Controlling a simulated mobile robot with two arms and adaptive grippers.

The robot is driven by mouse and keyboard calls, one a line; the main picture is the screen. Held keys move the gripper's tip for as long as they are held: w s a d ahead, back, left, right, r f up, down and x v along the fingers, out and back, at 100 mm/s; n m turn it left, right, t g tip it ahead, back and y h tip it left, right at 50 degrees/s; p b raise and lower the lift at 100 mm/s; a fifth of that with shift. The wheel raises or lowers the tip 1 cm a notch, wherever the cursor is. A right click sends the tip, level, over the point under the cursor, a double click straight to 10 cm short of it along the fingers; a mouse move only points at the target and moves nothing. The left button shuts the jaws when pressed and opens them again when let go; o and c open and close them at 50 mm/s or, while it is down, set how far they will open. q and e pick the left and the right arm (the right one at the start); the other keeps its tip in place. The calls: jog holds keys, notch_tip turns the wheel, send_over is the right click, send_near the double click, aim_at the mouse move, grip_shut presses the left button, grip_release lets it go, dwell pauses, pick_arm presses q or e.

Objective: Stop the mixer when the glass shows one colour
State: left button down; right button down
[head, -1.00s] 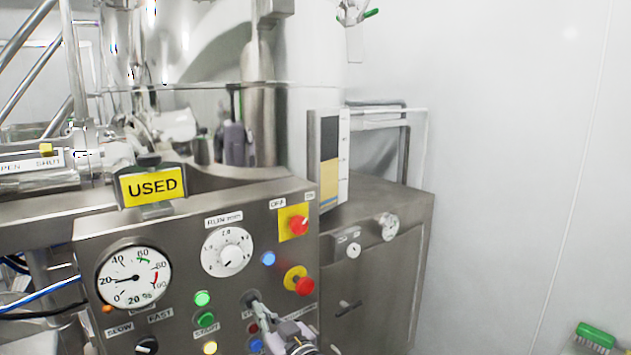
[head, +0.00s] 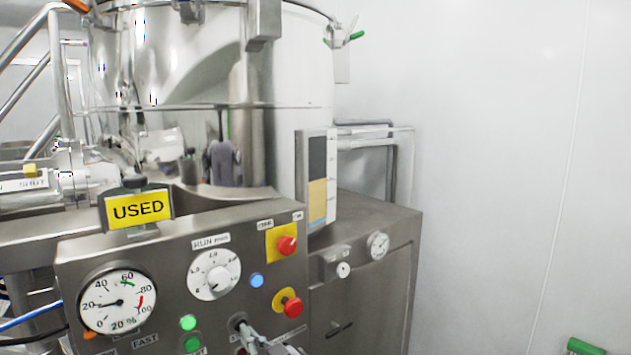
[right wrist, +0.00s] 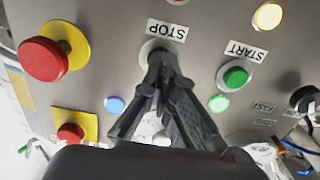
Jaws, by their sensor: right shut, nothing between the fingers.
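The mixer's sight glass (head: 317,185) is an upright strip on the bowl's right side. It is dark grey above and tan below, with a pale band at the bottom. My right gripper (head: 241,328) is low in the head view at the control panel (head: 260,215). In the right wrist view its shut, empty fingertips (right wrist: 160,60) are at the button under the STOP label (right wrist: 167,30). They cover most of the button, so I cannot tell whether it is pressed. The green START button (right wrist: 235,77) is beside it. My left gripper is not in view.
A red emergency button (right wrist: 45,58) on yellow and a red OFF/ON switch (head: 287,245) are nearby. The green lamp (head: 188,322) and blue lamp (head: 257,281) glow. The gauge (head: 118,302) reads about 20. A yellow USED sign (head: 138,210) stands on top.

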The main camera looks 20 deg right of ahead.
jog(key=shift+w, duration=0.15)
dwell(0.5)
jog(key=shift+b+x, duration=0.3)
jog(key=shift+x, duration=0.75)
jog(key=p+v, duration=0.4)
jog(key=v, duration=0.3)
dwell(1.1)
